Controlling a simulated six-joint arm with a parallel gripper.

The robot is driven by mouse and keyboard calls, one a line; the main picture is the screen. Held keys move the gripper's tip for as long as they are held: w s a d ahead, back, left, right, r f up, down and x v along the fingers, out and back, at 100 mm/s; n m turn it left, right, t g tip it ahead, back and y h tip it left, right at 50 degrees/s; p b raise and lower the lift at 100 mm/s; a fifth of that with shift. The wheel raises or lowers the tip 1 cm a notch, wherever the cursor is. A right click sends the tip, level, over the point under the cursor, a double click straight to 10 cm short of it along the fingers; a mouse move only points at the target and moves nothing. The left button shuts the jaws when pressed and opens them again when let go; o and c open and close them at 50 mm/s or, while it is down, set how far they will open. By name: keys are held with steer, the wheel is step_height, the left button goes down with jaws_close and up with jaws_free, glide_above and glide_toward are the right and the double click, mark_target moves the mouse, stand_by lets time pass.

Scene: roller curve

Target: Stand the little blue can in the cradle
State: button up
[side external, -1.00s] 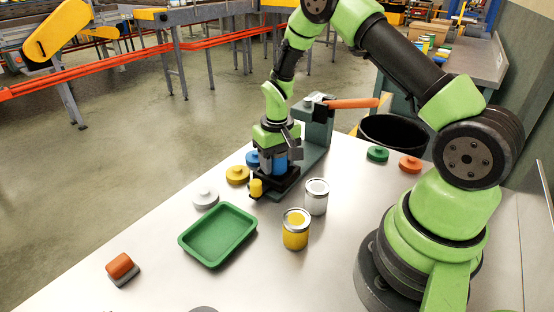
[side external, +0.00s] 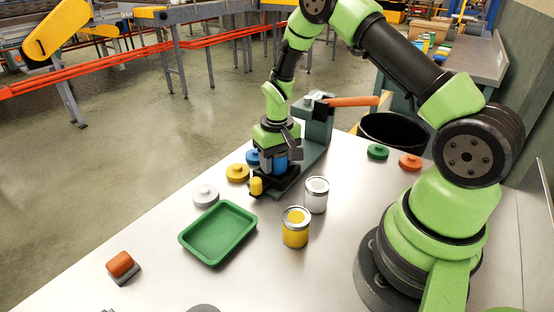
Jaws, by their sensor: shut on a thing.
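The little blue can (side external: 280,166) is upright between the fingers of my gripper (side external: 274,163), which is shut on it. The fingers hide part of the can. It is at the cradle (side external: 286,184), a dark base in front of a grey-green stand with an orange-handled lever. The can's lower end is down at the cradle. I cannot tell whether it touches the cradle's floor.
A small yellow piece (side external: 256,186) is at the cradle's front. A white can (side external: 316,195) and a yellow can (side external: 296,228) stand close in front. Yellow (side external: 237,172), grey (side external: 205,195) and blue (side external: 253,157) lids lie to the left. A green tray (side external: 245,243) is nearer the front.

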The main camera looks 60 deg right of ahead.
steer(key=shift+f, duration=0.4)
steer(key=o, duration=0.9)
steer(key=shift+c, duration=1.1)
steer(key=shift+w+r, duration=0.1)
steer(key=shift+r, duration=0.25)
steer(key=shift+o, duration=1.2)
steer(key=shift+r, duration=4.25)
